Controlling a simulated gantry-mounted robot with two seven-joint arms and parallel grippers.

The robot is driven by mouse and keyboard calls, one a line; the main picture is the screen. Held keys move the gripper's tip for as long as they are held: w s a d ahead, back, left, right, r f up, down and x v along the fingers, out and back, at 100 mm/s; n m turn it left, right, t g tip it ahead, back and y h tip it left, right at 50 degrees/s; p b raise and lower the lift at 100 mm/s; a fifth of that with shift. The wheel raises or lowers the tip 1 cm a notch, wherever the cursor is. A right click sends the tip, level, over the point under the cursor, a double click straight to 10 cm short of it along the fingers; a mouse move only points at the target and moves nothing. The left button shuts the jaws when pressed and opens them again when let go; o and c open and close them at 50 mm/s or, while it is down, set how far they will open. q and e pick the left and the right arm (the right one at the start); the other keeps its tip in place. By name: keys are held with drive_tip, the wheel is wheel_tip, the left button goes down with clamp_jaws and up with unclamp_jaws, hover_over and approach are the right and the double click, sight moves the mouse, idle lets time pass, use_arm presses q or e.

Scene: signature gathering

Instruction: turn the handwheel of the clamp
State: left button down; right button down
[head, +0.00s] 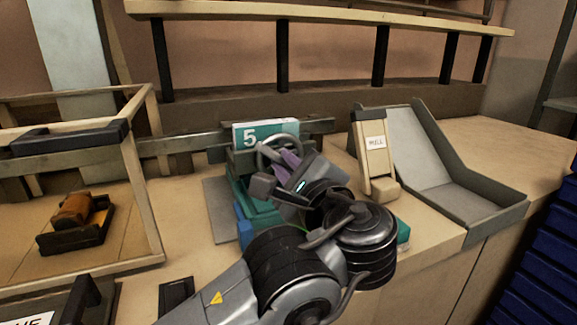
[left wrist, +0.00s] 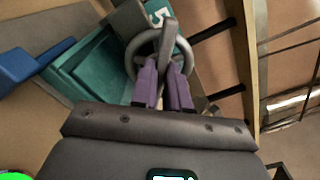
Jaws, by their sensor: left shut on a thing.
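The clamp is a teal body (left wrist: 95,62) with a grey handwheel (left wrist: 133,57) on its front, below a sign with the number 5 (head: 250,137). In the head view the handwheel (head: 263,146) is partly hidden by my left gripper (head: 284,160). In the left wrist view the two purple fingers of my left gripper (left wrist: 165,70) are shut on the wheel, at a spoke or rim part. The lower part of the clamp is hidden behind my left arm in the head view. My right gripper is not in view.
A grey open tray (head: 470,197) and a wooden stand with a "MILL" label (head: 375,165) are to the right. A wooden-framed case (head: 150,215) with a brown roll in it is at left. A blue block (left wrist: 20,65) is beside the clamp. A shelf rail (head: 330,14) runs above.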

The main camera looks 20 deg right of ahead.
use_arm(q)
drive_tip(key=shift+f+n, duration=0.1)
drive_tip(key=shift+n, duration=0.2)
drive_tip(key=n+b, duration=0.2)
drive_tip(key=shift+f+n, duration=0.15)
drive_tip(key=shift+n, duration=0.15)
drive_tip(key=n+b, duration=0.2)
drive_tip(key=n, duration=0.2)
drive_tip(key=shift+f+n, duration=0.1)
drive_tip(key=shift+n, duration=0.2)
drive_tip(key=shift+f+n+b, duration=0.1)
drive_tip(key=shift+n+b, duration=1.9)
drive_tip(key=shift+n, duration=1.9)
drive_tip(key=c, duration=1.1)
unclamp_jaws()
